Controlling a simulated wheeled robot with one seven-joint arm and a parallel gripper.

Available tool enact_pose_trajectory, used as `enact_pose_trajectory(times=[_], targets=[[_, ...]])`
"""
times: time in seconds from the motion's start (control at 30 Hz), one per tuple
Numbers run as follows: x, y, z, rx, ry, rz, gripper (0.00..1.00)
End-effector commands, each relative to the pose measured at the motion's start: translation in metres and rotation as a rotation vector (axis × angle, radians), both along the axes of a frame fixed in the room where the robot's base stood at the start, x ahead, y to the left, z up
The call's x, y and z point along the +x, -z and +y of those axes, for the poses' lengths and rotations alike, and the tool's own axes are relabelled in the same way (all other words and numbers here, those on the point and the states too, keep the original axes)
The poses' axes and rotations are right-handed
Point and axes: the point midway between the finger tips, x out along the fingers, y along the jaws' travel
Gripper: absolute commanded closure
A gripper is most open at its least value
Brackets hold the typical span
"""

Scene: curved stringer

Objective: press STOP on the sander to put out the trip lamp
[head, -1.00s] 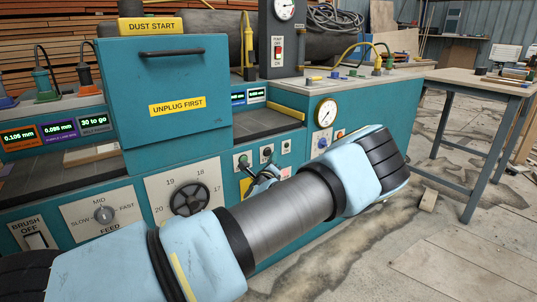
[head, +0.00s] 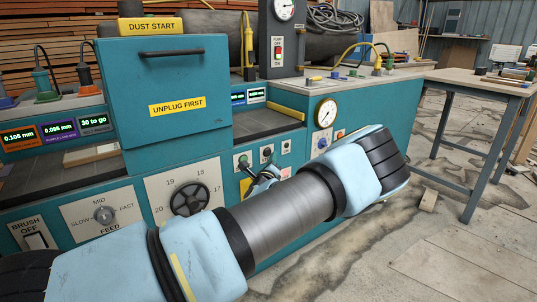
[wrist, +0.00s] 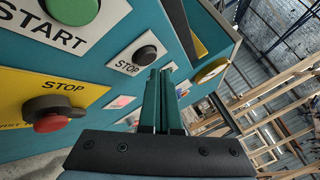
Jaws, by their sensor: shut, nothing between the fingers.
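The teal sander (head: 385,120) fills the head view, with its button panel partly behind my arm. In the wrist view a white plate marked STOP carries a black button (wrist: 145,55). A green START button (wrist: 72,8) is at the top left. A yellow plate marked STOP carries a red-ended dark knob (wrist: 52,118). My gripper (wrist: 160,70) is shut and empty, its green fingertips close beside the black STOP button in the picture; I cannot tell whether they touch. In the head view my gripper (head: 262,180) is at the panel. I cannot identify a trip lamp.
A handwheel (head: 190,199) and a feed knob (head: 103,214) are on the front panel to the left. A round gauge (head: 326,112) is right of the buttons. A workbench (head: 450,75) stands at the right.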

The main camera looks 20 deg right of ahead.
Motion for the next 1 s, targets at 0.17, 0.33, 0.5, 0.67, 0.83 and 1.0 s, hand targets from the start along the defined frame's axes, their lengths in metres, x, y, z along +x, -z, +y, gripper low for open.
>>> enact_pose_trajectory(times=[0.17,0.33,0.5,0.67,0.83,1.0], targets=[[0.0000,0.0000,0.0000,0.000,0.000,0.000,1.00],[0.0000,0.0000,0.0000,0.000,0.000,0.000,1.00],[0.0000,0.0000,0.0000,0.000,0.000,0.000,1.00],[0.0011,0.0003,0.0003,0.000,0.000,0.000,1.00],[0.0066,0.0005,0.0017,-0.001,-0.002,-0.001,1.00],[0.0086,-0.0004,0.0018,0.000,-0.001,-0.001,1.00]])
